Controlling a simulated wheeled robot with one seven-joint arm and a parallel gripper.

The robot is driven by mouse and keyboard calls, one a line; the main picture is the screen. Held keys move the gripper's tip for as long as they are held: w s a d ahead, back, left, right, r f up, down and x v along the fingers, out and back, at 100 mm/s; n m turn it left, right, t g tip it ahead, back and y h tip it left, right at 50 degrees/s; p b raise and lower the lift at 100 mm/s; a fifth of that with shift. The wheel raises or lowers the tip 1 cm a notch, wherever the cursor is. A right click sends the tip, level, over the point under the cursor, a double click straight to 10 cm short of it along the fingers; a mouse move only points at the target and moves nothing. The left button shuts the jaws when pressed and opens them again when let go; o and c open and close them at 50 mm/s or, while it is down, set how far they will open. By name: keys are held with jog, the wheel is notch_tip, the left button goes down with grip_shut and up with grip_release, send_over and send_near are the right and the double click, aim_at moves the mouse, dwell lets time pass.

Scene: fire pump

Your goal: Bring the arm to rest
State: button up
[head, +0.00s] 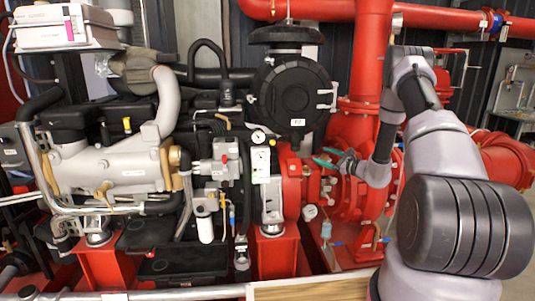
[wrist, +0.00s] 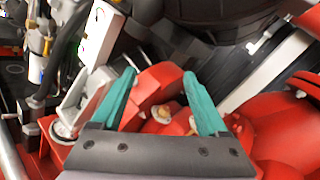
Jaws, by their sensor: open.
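My gripper (head: 333,157) is at the end of my grey arm, in front of the red pump in the head view. Its two teal fingers are apart. In the wrist view my gripper (wrist: 160,90) shows both teal fingers spread with nothing held between them. Behind the gap are red pump parts and a small brass-coloured fitting (wrist: 162,113). I cannot tell whether the fingers touch anything.
The red pump housing (head: 352,190) stands close behind my gripper. A round black air filter (head: 292,97) and a white gauge panel (head: 260,164) are to the left. The silver engine (head: 110,168) fills the far left. Red pipes (head: 372,50) rise behind.

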jog(key=s+a+r+n+g+y, duration=0.1)
jog(key=s+a+r+n+g, duration=0.55)
jog(key=r, duration=0.45)
jog(key=s+a+r+n+g+y, duration=0.1)
jog(key=s+a+r+n+g, duration=0.35)
jog(key=s+a+r, duration=0.5)
jog(key=s+d+r+n+t+h, duration=0.1)
jog(key=s+d+r+n+h, duration=0.1)
jog(key=s, duration=0.6)
jog(key=s+d+r+n+t+h, duration=0.1)
jog(key=s+d+r+n+h, duration=0.2)
jog(key=s, duration=0.6)
jog(key=s+d+r+n+t+h, duration=0.1)
jog(key=s+d+r+n+h, duration=0.2)
jog(key=s, duration=0.6)
notch_tip(320, 180, up, 2)
jog(key=h, duration=0.3)
jog(key=shift+s+t, duration=0.25)
jog(key=shift+t, duration=0.15)
